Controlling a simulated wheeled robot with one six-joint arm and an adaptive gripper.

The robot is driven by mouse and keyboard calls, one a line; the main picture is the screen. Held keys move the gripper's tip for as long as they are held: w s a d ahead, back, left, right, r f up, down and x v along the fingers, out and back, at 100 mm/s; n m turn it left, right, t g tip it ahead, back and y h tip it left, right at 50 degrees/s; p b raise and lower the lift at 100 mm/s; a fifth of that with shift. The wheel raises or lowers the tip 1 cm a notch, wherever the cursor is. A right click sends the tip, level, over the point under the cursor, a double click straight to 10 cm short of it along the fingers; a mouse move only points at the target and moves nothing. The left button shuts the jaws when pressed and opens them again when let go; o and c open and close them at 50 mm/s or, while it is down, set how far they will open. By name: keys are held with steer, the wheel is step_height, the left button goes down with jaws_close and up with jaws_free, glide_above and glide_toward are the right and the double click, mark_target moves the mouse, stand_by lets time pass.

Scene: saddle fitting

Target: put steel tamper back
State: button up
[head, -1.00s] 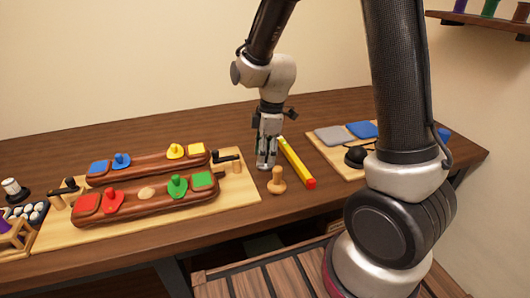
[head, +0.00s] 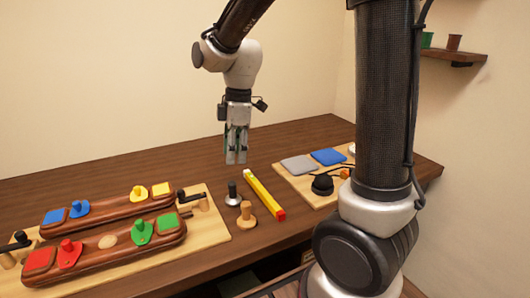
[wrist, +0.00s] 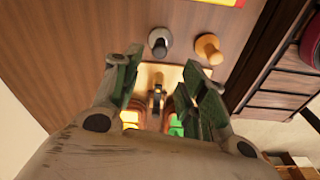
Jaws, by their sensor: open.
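In the wrist view the steel tamper (wrist: 160,41) and the wooden tamper (wrist: 209,48) stand side by side, apart. My gripper (head: 236,160) points down above and behind the steel tamper, clear of it. In the wrist view my gripper (wrist: 155,85) has its fingers spread with nothing between them.
A yellow and red bar (head: 264,194) lies right of the tampers. A wooden board (head: 216,228) with two brown saddle-like blocks and coloured pieces is at left. Another board (head: 297,184) with grey and blue pads and a black knob is at right.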

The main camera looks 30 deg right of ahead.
steer(key=s+d+r+m+t, duration=0.2)
steer(key=s+d+r+m, duration=0.2)
steer(key=s+d+m, duration=0.2)
steer(key=s+d+r+m+t+h, duration=0.1)
steer(key=s+d+r+m+t, duration=0.1)
steer(key=s+d+r+m, duration=0.2)
steer(key=s+d+m, duration=0.3)
steer(key=s+m, duration=0.2)
steer(key=s, duration=0.3)
steer(key=shift+s+d+r+m, duration=0.15)
steer(key=shift+s+d+m, duration=0.1)
steer(key=shift+s+m, duration=0.15)
